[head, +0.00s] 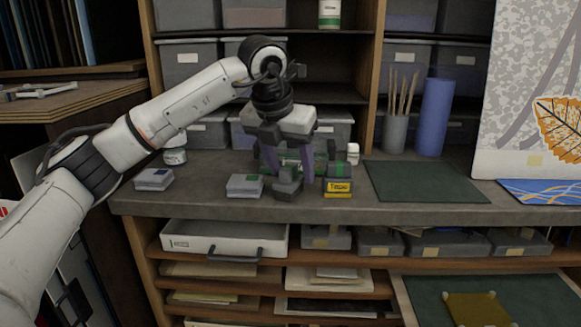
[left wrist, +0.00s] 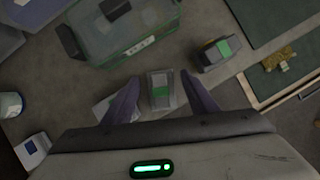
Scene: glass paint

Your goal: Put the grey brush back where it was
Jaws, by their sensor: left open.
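My left gripper (head: 289,168) points down over the workbench, its two purple fingers apart. In the left wrist view the open fingers (left wrist: 160,82) stand on either side of a small grey block-like piece (left wrist: 160,92) with a green patch. In the head view this grey piece (head: 288,183) sits on the bench near its front edge. It may be the grey brush, but I cannot tell for certain. The fingers do not visibly close on it. Several thin brushes (head: 402,92) stand in a grey cup (head: 394,135) at the back. My right gripper is not in view.
A green-sided container (left wrist: 145,25) lies close behind the gripper. A dark green mat (head: 425,181) lies bare at right. Shelves rise behind.

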